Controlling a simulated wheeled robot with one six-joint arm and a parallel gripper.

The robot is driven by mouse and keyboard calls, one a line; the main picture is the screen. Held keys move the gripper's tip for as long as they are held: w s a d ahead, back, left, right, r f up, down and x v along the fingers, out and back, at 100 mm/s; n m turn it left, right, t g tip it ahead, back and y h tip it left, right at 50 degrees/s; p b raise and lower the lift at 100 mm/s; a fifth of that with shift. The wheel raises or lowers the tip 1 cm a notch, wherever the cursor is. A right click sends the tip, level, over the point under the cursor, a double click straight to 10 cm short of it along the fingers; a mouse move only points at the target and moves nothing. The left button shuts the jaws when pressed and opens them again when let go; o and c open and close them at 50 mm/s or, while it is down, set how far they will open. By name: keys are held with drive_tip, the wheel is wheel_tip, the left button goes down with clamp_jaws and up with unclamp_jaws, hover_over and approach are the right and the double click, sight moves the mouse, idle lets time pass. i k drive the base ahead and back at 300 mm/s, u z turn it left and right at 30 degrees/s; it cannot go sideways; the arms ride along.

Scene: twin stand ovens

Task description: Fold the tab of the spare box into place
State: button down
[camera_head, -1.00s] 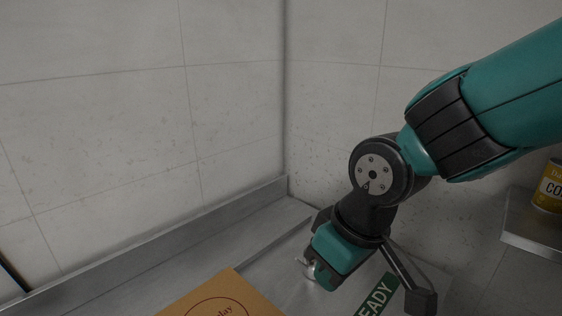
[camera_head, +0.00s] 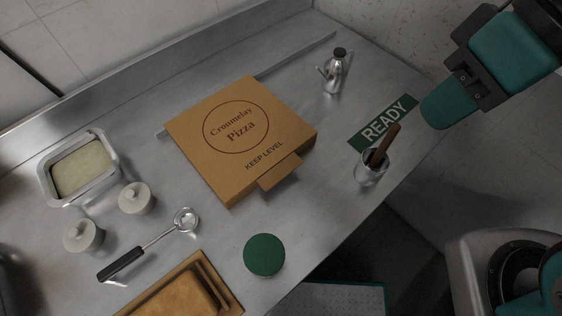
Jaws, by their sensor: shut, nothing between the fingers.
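The spare box (camera_head: 205,150) is a brown pizza box with printed lettering, lying flat on the steel counter with its lid down. Its tab (camera_head: 280,172) sticks out from the lower-right front edge, outside the box. My gripper (camera_head: 447,106) is at the upper right, shut and empty. It is well to the right of the box and apart from it, and seems to be above the counter's right edge.
A steel cruet (camera_head: 333,74) stands behind the box. A READY sign (camera_head: 384,123) and a cup with a brown handle (camera_head: 370,168) are to its right. A green disc (camera_head: 264,254), a ladle (camera_head: 150,245), lidded pots (camera_head: 136,198) and a wooden tray (camera_head: 222,288) lie in front and left.

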sight(276, 174)
drive_tip(key=u, duration=1.4)
drive_tip(key=k, duration=0.3)
drive_tip(key=z, duration=0.5)
